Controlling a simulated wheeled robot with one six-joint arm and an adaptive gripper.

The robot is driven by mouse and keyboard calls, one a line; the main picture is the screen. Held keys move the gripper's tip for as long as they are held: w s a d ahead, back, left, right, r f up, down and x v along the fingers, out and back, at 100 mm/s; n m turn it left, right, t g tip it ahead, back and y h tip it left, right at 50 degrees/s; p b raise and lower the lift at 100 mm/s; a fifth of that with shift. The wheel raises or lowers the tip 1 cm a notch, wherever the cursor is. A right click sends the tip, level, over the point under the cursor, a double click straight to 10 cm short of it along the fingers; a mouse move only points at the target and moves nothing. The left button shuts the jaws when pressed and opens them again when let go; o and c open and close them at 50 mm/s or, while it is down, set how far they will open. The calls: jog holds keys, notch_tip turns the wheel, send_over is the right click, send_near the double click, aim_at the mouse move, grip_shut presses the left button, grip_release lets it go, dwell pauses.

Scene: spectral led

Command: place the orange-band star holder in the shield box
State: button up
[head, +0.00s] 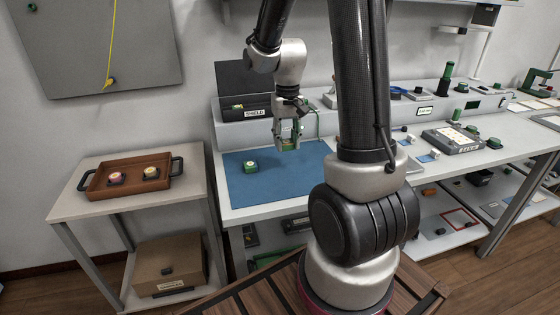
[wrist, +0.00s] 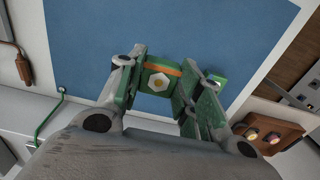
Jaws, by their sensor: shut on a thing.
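My gripper (head: 287,143) hangs above the blue mat in the head view. In the wrist view its fingers (wrist: 160,95) are shut on a green holder with an orange band (wrist: 158,79) and a pale emblem on its face. The emblem is too small to tell its exact shape. The holder is clear of the mat in the head view. The shield box (head: 236,114) is dark, with a white label and a raised lid (head: 243,77). It stands behind the mat, left of and behind my gripper. Most of its inside is hidden.
Another green holder (head: 251,167) lies on the blue mat (head: 248,190), left of my gripper. A brown tray (head: 103,192) with two round pieces stands on the left side table. Holders and devices fill the bench at right. My arm hides part of the bench.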

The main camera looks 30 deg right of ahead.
aim_at(286, 168)
notch_tip(286, 168, down, 7)
dwell(0.3)
jog(key=shift+f, duration=0.1)
jog(key=o, duration=0.9)
